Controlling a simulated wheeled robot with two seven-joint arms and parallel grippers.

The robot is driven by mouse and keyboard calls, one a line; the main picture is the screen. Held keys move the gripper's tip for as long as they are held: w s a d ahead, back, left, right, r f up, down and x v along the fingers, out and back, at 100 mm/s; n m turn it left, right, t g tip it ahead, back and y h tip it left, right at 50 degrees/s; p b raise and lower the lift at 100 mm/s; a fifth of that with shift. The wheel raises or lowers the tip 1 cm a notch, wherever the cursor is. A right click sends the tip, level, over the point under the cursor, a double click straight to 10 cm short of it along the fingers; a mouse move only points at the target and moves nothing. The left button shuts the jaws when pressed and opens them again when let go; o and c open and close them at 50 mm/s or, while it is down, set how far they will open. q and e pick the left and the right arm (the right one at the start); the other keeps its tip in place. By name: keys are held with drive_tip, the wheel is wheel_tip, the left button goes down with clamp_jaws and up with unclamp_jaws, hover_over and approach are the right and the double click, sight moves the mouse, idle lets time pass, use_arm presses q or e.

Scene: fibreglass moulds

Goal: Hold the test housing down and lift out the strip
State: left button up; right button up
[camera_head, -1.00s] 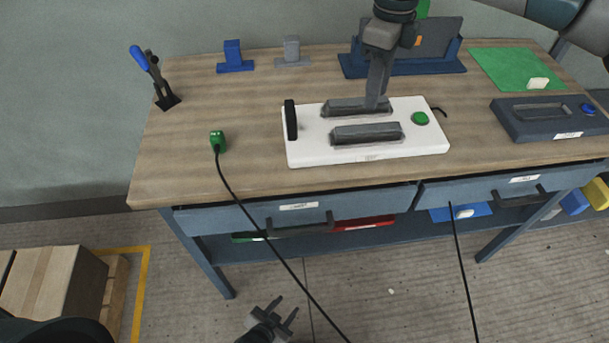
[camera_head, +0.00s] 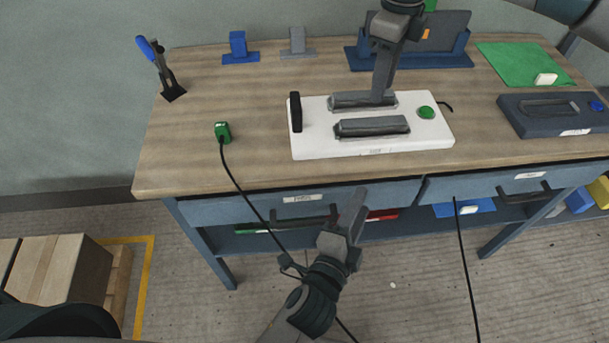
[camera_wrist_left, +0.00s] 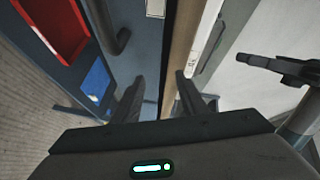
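The white test housing (camera_head: 310,147) lies flat on the table, with a black upright grip at its left end and a green button at its right. Two dark grey ribbed-edge inserts sit in its top, a rear one (camera_head: 345,100) and a front one (camera_head: 372,127). I cannot tell which part is the strip. My right gripper (camera_head: 380,98) points down, its tips at the rear insert; whether they touch or grip it is unclear. My left gripper (camera_head: 352,208) is empty in front of the table, below the housing. Its fingers stand apart in the left wrist view (camera_wrist_left: 158,85).
A green plug (camera_head: 222,132) with a black cable lies left of the housing. A blue-handled clamp (camera_head: 160,68) stands back left. A dark tray (camera_head: 540,122) lies to the right. Drawers with handles (camera_head: 305,217) hang under the table edge, close to my left gripper.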

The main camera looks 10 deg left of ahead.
use_arm(q)
wheel_tip(320, 180, up, 6)
drive_tip(key=w+a+m+t+y, duration=0.1)
drive_tip(key=m+t+y, duration=0.1)
drive_tip(key=m, duration=0.1)
drive_tip(key=m+y, duration=0.8)
drive_tip(key=m, duration=0.4)
approach(296, 114)
drive_tip(key=shift+s+d+f, duration=0.3)
drive_tip(key=shift+s+f, duration=0.4)
drive_tip(key=shift+s, duration=0.2)
drive_tip(key=shift+s+d+f, duration=0.3)
drive_tip(key=shift+s+f, duration=0.4)
drive_tip(key=shift+s, duration=0.25)
drive_tip(key=x, duration=1.7)
drive_tip(key=shift+w+f, duration=0.2)
drive_tip(key=shift+f, duration=0.2)
